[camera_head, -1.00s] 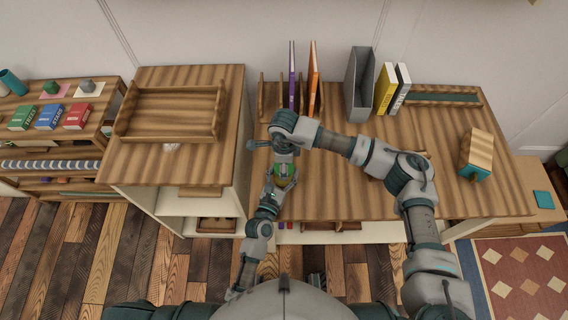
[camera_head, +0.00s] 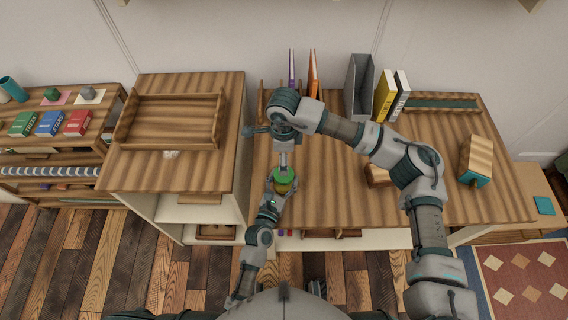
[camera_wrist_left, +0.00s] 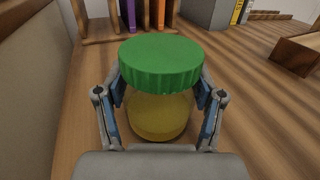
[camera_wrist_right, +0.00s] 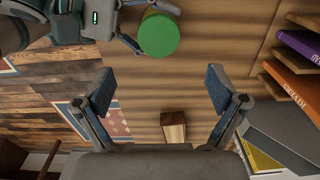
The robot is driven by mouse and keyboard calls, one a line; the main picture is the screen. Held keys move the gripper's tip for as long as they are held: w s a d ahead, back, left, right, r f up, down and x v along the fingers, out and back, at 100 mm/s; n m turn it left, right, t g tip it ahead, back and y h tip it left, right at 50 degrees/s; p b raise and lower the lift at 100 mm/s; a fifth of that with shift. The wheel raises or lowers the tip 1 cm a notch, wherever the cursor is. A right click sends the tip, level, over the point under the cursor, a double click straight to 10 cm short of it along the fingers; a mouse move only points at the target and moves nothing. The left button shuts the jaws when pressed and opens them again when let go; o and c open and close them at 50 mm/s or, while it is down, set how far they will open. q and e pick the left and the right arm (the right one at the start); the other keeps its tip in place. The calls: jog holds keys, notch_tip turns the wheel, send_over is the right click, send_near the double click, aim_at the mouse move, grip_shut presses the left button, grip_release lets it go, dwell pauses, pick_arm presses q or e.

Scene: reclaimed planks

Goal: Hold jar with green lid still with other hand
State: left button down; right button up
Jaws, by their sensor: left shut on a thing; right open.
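The jar (camera_wrist_left: 160,118) has a green lid (camera_wrist_left: 160,62) and yellowish contents. It stands upright near the left front part of the wooden desk (camera_head: 330,190). My left gripper (camera_head: 281,184) is shut around the jar's body below the lid, one finger on each side in the left wrist view. My right gripper (camera_head: 284,165) is above the jar in the head view. In the right wrist view its fingers (camera_wrist_right: 158,88) are spread and empty, and the green lid (camera_wrist_right: 158,35) lies beyond them near the top, outside the jaws.
A grey file holder (camera_head: 359,88), a yellow binder (camera_head: 385,95) and upright books stand at the desk's back. A wooden block (camera_head: 378,175) lies right of the jar, partly behind my right arm. A higher cabinet with a tray (camera_head: 170,118) is on the left.

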notch_tip(320, 180, up, 2)
jog(key=shift+r, duration=0.15)
pick_arm(q)
jog(key=shift+c, duration=0.3)
grip_release()
jog(key=v, duration=1.2)
